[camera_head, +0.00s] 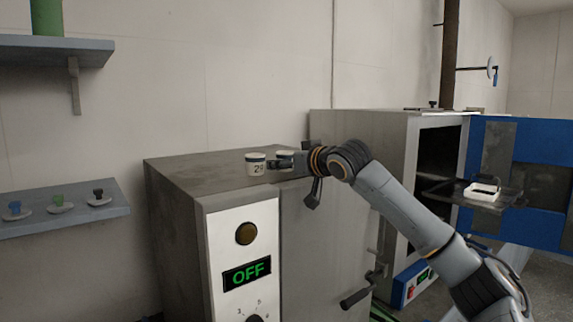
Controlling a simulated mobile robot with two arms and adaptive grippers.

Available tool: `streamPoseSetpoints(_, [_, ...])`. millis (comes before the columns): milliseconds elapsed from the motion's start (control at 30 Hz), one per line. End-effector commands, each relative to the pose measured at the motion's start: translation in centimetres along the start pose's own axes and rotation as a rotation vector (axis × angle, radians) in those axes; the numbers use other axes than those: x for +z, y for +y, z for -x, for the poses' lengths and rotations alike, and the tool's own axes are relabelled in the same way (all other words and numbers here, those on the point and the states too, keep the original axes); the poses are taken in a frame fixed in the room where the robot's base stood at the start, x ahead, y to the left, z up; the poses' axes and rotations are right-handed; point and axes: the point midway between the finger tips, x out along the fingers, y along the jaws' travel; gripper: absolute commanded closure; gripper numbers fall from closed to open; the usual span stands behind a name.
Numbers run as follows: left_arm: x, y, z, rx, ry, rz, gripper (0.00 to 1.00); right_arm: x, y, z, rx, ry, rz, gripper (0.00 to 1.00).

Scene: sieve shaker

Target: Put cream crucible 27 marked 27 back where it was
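A cream crucible (255,168) with a dark rim stands upright on top of the grey cabinet (190,163). Its mark looks like 29, but the last digit is small and hard to read. A second cream crucible (285,154) shows just right of it, mostly hidden by my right gripper; its mark is not visible. My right gripper (274,164) is low over the cabinet top, its fingers pointing left at the crucibles. I cannot tell if the fingers are closed on the second crucible. My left gripper is out of view.
The cabinet front has a display (247,273) reading OFF. At right a furnace stands with its blue door (538,145) open and a white dish (482,191) on a shelf before it. A left wall shelf (75,212) holds several small coloured items. The cabinet top's left part is clear.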

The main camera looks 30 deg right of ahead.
Motion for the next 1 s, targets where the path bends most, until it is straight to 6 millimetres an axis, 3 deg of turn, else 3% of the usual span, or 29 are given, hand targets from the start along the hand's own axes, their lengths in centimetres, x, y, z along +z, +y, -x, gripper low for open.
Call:
streamPoseSetpoints(167, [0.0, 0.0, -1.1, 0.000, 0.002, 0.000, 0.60, 0.2, 0.1, 2.0, 0.000, 0.002, 0.001, 0.40])
streamPoseSetpoints(400, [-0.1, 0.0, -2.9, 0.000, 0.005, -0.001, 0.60, 0.2, 0.1, 7.3, 0.001, 0.003, 0.002, 0.40])
streamPoseSetpoints(600, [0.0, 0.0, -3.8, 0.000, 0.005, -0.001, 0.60, 0.0, 0.0, 10.6, 0.000, 0.002, 0.001, 0.40])
streamPoseSetpoints(767, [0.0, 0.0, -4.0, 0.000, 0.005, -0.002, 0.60, -0.1, 0.0, 11.9, -0.001, 0.001, 0.001, 0.40])
streamPoseSetpoints(1000, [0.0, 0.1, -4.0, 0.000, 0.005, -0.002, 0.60, -0.1, 0.0, 12.1, 0.000, 0.000, 0.000, 0.40])
